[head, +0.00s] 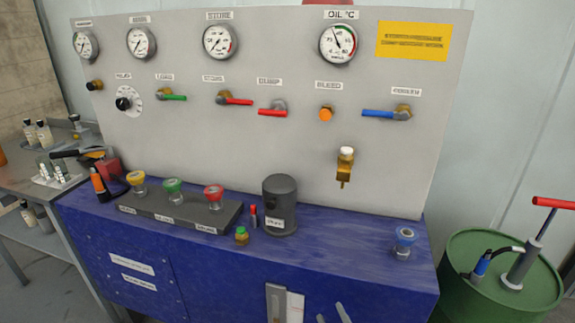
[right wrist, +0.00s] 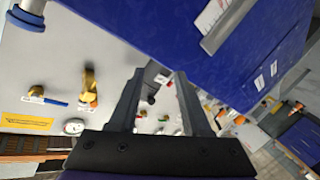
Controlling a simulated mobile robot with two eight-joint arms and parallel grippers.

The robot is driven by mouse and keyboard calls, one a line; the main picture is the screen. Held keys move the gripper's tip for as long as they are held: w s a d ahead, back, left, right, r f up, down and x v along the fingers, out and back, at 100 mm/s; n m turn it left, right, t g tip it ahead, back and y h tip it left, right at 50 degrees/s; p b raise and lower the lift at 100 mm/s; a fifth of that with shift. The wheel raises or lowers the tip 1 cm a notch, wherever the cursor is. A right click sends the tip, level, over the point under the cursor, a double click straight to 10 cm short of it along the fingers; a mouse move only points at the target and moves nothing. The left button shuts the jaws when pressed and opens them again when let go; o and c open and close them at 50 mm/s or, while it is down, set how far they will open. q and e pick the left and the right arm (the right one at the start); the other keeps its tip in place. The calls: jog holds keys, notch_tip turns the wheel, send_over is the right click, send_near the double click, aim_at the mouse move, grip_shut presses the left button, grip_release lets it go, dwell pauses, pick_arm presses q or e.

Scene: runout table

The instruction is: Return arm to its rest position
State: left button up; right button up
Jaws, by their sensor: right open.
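My right gripper (right wrist: 162,80) is open, with two dark fingers spread apart and nothing between them. In the head view only its fingertips (head: 333,314) show at the bottom edge, in front of the blue bench. The rest of the right arm is out of the picture. My left gripper is in neither view.
The blue bench (head: 350,250) carries a dark block (head: 180,210) with yellow, green and red-topped pieces, a dark cylinder (head: 280,204) and a blue-topped piece (head: 404,243). A grey panel (head: 260,130) with gauges and valves stands behind. A green drum (head: 460,270) is at right.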

jog(key=s+d+f+m+g+h, duration=0.1)
jog(key=s+d+f+m+g, duration=0.4)
jog(key=s, duration=0.4)
jog(key=s+d+f+m+g+h, duration=0.25)
jog(key=s+f+g, duration=0.3)
jog(key=s, duration=0.35)
pick_arm(q)
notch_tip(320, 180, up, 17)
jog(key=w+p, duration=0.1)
jog(key=p, duration=1.4)
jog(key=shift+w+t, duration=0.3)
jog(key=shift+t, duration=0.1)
pick_arm(e)
notch_tip(320, 180, up, 17)
jog(key=w, duration=0.1)
jog(key=shift+w+d+r+m+y, duration=0.15)
jog(key=shift+w+d+m+y, duration=0.15)
jog(key=shift+w+m+y, duration=0.05)
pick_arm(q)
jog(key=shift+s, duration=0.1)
pick_arm(e)
jog(key=shift+s, duration=0.1)
